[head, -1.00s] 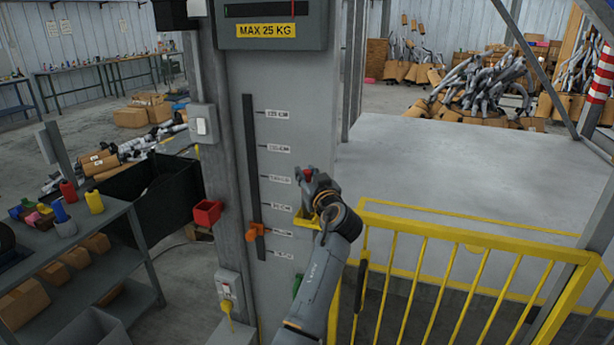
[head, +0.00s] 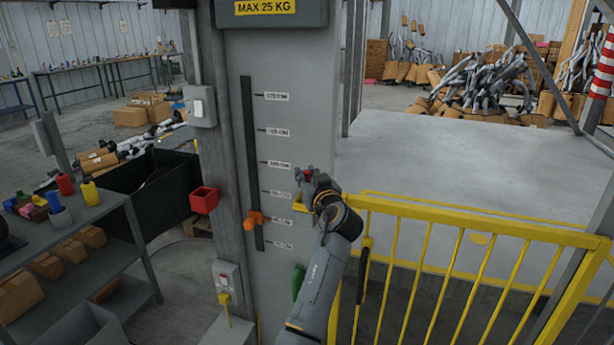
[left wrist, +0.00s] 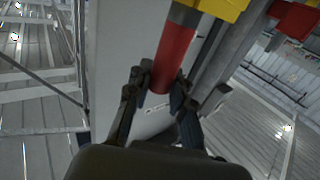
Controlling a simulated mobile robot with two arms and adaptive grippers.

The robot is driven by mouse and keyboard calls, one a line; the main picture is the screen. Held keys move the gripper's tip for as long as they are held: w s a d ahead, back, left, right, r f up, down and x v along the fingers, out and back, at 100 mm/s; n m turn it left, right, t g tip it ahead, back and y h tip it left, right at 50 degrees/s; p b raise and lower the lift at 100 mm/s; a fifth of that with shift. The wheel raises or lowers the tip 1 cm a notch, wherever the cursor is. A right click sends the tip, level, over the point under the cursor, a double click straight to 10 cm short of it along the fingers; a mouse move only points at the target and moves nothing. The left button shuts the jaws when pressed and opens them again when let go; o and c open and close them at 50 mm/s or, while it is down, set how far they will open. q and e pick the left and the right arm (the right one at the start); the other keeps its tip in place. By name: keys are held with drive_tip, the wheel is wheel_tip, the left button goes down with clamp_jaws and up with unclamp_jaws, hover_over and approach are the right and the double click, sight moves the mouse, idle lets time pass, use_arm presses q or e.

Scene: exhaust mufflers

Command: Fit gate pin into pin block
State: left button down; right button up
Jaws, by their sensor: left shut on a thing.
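The gate pin (left wrist: 173,62) has a red grip and a grey section at its far end. My left gripper (left wrist: 160,95) is shut on the red grip in the left wrist view. A bit of red shows at the gripper (head: 308,178) in the head view. The yellow pin block (head: 299,203) is on the grey column, just left of and below the gripper. A yellow part (left wrist: 218,8) lies at the pin's grey end in the left wrist view. I cannot tell whether the pin is inside it or only in front. My right gripper is not in view.
A yellow gate (head: 470,232) stands right of my left arm. The grey column (head: 280,130) carries a scale and an orange slider (head: 255,218). A red box (head: 204,199) sits on the post to the left. A shelf (head: 75,225) holds bottles and cartons.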

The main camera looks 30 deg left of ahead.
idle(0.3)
use_arm(q)
drive_tip(key=c, duration=1.1)
unclamp_jaws()
drive_tip(key=shift+f, duration=0.1)
drive_tip(key=v, duration=0.7)
drive_tip(key=shift+s+d, duration=0.2)
drive_tip(key=shift+d, duration=0.05)
